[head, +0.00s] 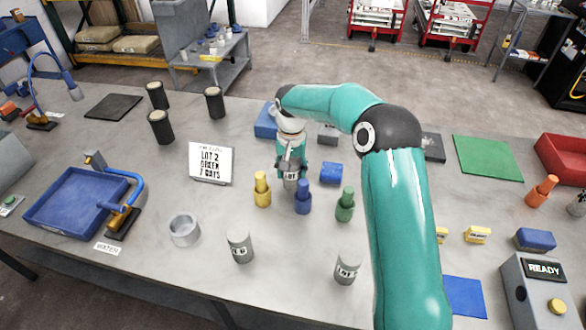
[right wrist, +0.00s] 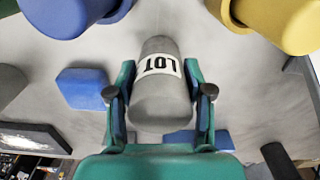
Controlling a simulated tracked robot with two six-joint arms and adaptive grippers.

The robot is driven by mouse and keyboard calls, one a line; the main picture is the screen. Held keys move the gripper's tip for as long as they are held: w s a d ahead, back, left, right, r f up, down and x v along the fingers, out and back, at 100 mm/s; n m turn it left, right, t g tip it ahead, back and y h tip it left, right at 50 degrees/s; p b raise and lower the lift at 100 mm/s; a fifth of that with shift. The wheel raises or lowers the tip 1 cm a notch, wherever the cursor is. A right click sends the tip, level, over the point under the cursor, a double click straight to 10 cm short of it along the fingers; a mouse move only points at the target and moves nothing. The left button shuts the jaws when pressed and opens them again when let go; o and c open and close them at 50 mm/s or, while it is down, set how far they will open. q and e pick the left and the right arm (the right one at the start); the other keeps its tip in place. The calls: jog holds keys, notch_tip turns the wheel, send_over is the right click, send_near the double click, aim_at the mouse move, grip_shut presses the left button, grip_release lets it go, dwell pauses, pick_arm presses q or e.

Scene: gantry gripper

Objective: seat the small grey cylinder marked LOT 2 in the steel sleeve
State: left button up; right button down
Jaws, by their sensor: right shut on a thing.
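My right gripper (head: 290,172) is shut on a small grey cylinder (head: 291,182), behind the yellow and blue bottles. In the right wrist view the cylinder (right wrist: 162,90) sits between the fingers (right wrist: 160,100). Its white label reads LOT; I cannot read a number. I cannot tell whether it touches the table. The steel sleeve (head: 184,230), an open grey ring, stands at the front left, apart from the gripper. Two more labelled grey cylinders stand upright at the front, one left (head: 239,246) and one right (head: 347,269). My left gripper is not in view.
Yellow (head: 262,190), blue (head: 303,197) and green (head: 345,205) bottles stand just in front of the gripper. A sign (head: 211,162) reading LOT 2 GREEN 7 DAYS stands left. A blue tray (head: 45,219) lies far left. Bare tabletop surrounds the sleeve.

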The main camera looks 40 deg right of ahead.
jog(key=shift+c, duration=2.3)
grip_release()
